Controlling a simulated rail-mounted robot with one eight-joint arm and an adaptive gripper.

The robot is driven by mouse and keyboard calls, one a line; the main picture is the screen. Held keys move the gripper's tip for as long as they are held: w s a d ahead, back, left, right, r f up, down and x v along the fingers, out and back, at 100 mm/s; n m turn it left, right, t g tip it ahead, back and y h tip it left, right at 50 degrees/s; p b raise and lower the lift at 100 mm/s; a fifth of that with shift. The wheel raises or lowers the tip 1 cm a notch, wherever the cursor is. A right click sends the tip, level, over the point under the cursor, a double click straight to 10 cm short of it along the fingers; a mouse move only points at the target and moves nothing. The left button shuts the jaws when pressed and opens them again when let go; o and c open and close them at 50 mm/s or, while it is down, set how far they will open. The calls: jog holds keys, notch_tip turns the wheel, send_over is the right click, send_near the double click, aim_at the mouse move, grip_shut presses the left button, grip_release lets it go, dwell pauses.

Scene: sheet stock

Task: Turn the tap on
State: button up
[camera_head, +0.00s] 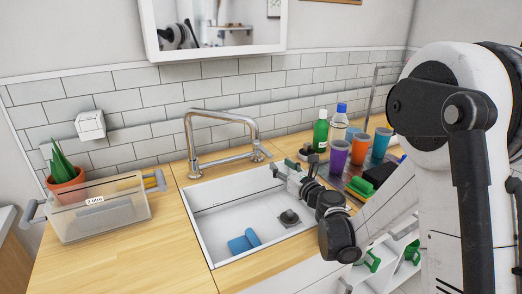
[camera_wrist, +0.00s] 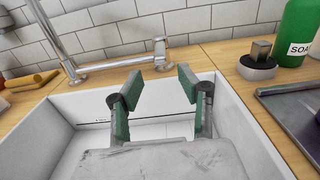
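The metal tap (camera_head: 221,113) stands at the back edge of the white sink (camera_head: 205,225), with a tall angular pipe. Its right-hand end (camera_head: 258,153) sits low on the worktop behind the sink. In the wrist view the tap (camera_wrist: 112,63) rises at the left, and its low pipe runs right to a small upright lever-like part (camera_wrist: 160,47). My gripper (camera_head: 279,171) is over the sink, in front of and a little right of that end. In the wrist view my gripper (camera_wrist: 160,75) is open and empty, its green-padded fingers apart, with the lever-like part beyond the gap. No contact shows.
A blue object (camera_head: 244,241) and a dark drain piece (camera_head: 289,217) lie in the sink. A green soap bottle (camera_head: 320,134), cups (camera_head: 338,158) and a tray stand at the right. A clear bin (camera_head: 100,212) and potted plant (camera_head: 63,172) stand left.

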aim_at(259, 145)
jog(key=x, duration=1.3)
jog(key=shift+w+a, duration=0.2)
jog(key=shift+w, duration=0.1)
grip_shut()
